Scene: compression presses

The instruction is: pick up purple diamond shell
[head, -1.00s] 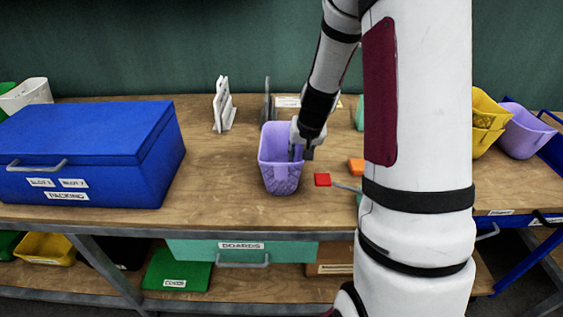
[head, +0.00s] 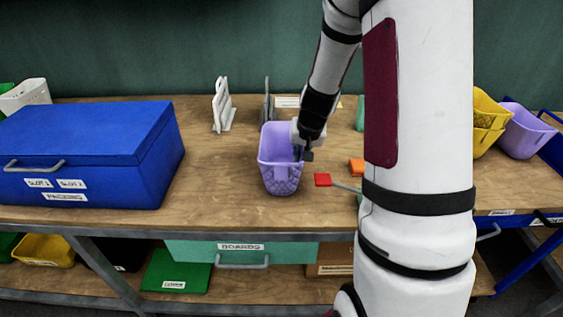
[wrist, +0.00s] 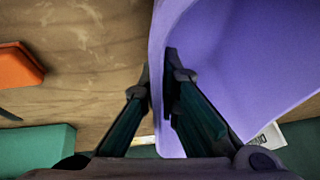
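The purple diamond shell (head: 281,178) stands upright on the workbench, an open-topped bin with a diamond pattern low on its front. My gripper (head: 304,154) is at its right wall. In the wrist view, my gripper (wrist: 158,80) has one dark finger outside the wall and one inside the shell (wrist: 245,60). The fingers are drawn close together and look shut on the wall. The shell's base still appears to rest on the bench.
A blue box (head: 85,155) stands left on the workbench (head: 215,205). White upright plates (head: 222,105) stand behind the shell. A red block (head: 322,180) and an orange block (head: 356,167) lie to its right. Yellow bins (head: 487,122) and another purple bin (head: 525,132) are far right.

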